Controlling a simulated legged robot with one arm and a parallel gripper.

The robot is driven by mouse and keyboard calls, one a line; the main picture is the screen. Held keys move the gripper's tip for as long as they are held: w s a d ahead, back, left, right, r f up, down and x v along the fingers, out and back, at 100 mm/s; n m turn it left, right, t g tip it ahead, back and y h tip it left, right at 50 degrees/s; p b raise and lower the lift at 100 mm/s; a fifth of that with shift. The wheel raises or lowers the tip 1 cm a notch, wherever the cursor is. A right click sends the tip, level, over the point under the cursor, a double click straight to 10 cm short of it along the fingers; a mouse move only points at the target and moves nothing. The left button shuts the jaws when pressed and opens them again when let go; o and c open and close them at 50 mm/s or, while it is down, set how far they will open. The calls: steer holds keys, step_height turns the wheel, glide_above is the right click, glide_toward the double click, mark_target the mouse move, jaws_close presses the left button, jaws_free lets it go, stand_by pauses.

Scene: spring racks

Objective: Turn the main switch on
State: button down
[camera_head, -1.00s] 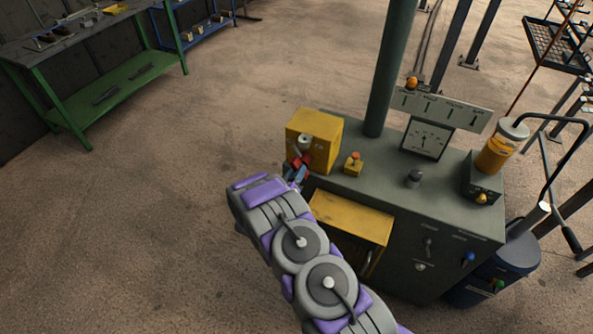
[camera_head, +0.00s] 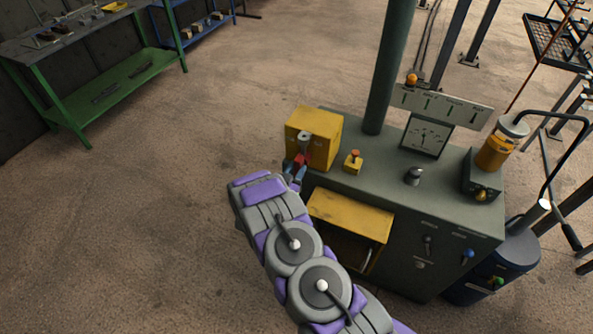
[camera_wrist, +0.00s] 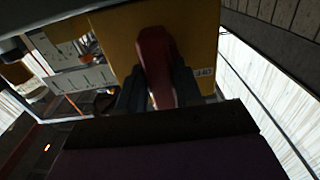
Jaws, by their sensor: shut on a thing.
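The main switch is a yellow box (camera_head: 313,140) on the left end of the grey-green machine cabinet. Its red handle (camera_head: 300,160) is on the box's front-left face. In the wrist view the yellow box (camera_wrist: 118,45) fills the upper middle, and the red handle (camera_wrist: 155,62) stands between my dark fingers. My gripper (camera_wrist: 158,92) is shut on the red handle. In the head view my gripper (camera_head: 296,171) is at the handle, partly hidden by my arm.
A small yellow button box (camera_head: 353,162), a dark knob (camera_head: 413,176) and a dial gauge (camera_head: 425,137) are on the cabinet top (camera_head: 385,182). A green post (camera_head: 390,70) rises behind. A yellow shelf (camera_head: 350,215) juts from the cabinet front. Floor at left is clear.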

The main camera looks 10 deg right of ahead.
steer(key=shift+s+f, duration=0.2)
steer(key=shift+f, duration=0.25)
steer(key=c, duration=1.1)
jaws_free()
steer(key=shift+o, duration=0.6)
steer(key=shift+w, duration=0.2)
steer(key=shift+o, duration=0.7)
steer(key=shift+a, duration=0.1)
steer(key=shift+r, duration=0.25)
steer(key=p+v, duration=0.1)
steer(key=v, duration=1.6)
steer(key=shift+s+a, duration=0.15)
steer(key=shift+a, duration=0.05)
